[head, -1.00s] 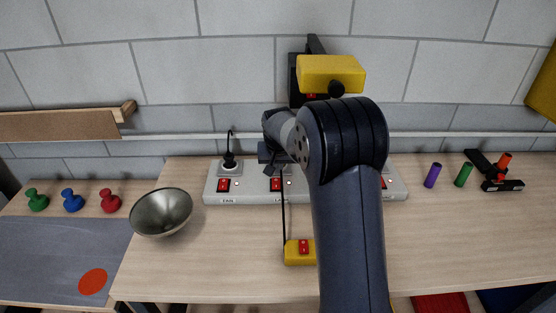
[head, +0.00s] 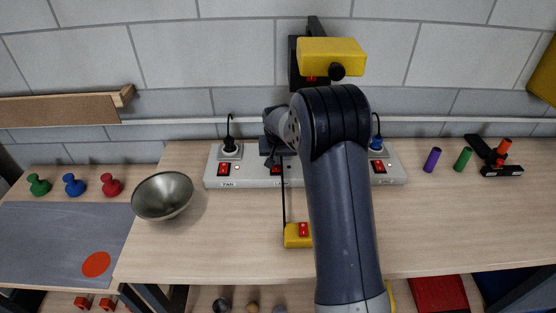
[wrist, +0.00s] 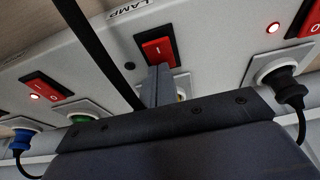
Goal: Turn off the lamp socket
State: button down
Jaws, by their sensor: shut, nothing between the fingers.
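The white power strip (head: 250,180) lies along the back of the bench. In the wrist view, the red LAMP switch (wrist: 158,52) sits beside the printed LAMP label (wrist: 130,9). The small light beside this switch (wrist: 129,66) is dark. My gripper (wrist: 160,72) is shut, its fingertips right at the switch's near edge; I cannot tell whether they touch it. The fingers mostly hide the lamp's outlet behind them. In the head view, my arm covers part of the strip, and the lamp switch (head: 276,170) shows just left of it.
The neighbouring switches (wrist: 308,18) and (wrist: 40,88) have lit red lights. Black (wrist: 282,82), green (wrist: 82,119) and blue (wrist: 22,140) plugs stand in other outlets. A black cable (wrist: 95,50) crosses near the fingers. A metal bowl (head: 162,196) and yellow switch box (head: 298,235) stand in front.

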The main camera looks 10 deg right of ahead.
jog(key=shift+s+f, duration=0.15)
jog(key=shift+s, duration=0.05)
jog(key=shift+s+a+b, duration=0.15)
jog(key=shift+s+b, duration=0.2)
jog(key=shift+s, duration=0.3)
jog(key=p+v, duration=0.5)
jog(key=v, duration=0.5)
dwell(0.3)
